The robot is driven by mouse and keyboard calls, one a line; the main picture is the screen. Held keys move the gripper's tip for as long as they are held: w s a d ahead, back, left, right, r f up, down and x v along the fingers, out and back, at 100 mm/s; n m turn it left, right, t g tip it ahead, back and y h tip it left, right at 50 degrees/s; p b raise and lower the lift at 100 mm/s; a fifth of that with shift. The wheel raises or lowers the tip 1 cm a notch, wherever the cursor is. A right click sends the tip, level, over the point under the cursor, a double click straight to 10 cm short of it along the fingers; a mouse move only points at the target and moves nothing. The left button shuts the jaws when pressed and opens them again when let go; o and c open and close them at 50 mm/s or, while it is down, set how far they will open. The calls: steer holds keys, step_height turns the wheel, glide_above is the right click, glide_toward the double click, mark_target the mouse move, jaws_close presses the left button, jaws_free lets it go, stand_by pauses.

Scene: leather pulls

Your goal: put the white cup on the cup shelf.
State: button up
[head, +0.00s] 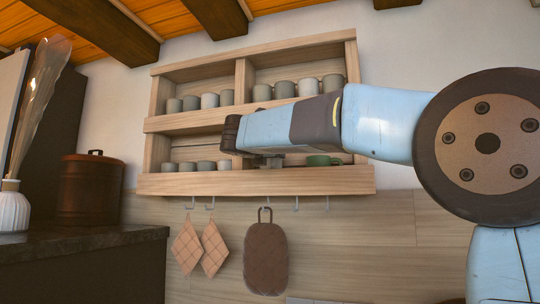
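The cup shelf (258,182) is a pale wooden wall rack with two tiers and a middle divider. Several grey to off-white cups stand on its upper tier; the palest is an off-white cup (308,87) in the upper right bay. I cannot tell for sure which one is the white cup. My arm reaches in from the right across the lower tier. Its dark end is in front of the shelf's middle, and a small grey part, perhaps my gripper (268,162), shows just below it. The fingers and anything between them are hidden.
Several grey cups (206,166) stand at the lower left, and a green cup (318,160) is partly behind my arm. Below hang pot holders (187,247) and a brown mitt or pad (265,258). A dark counter (80,238) with a brown canister (91,190) stands left.

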steer(key=shift+f, duration=0.3)
steer(key=o, duration=1.2)
steer(key=shift+f, duration=0.1)
steer(key=shift+c, duration=0.2)
steer(key=shift+r, duration=0.3)
steer(key=shift+s+a+r, duration=0.1)
steer(key=shift+s+a, duration=0.05)
steer(key=shift+s, duration=0.15)
steer(key=v, duration=1.1)
steer(key=shift+s, duration=0.2)
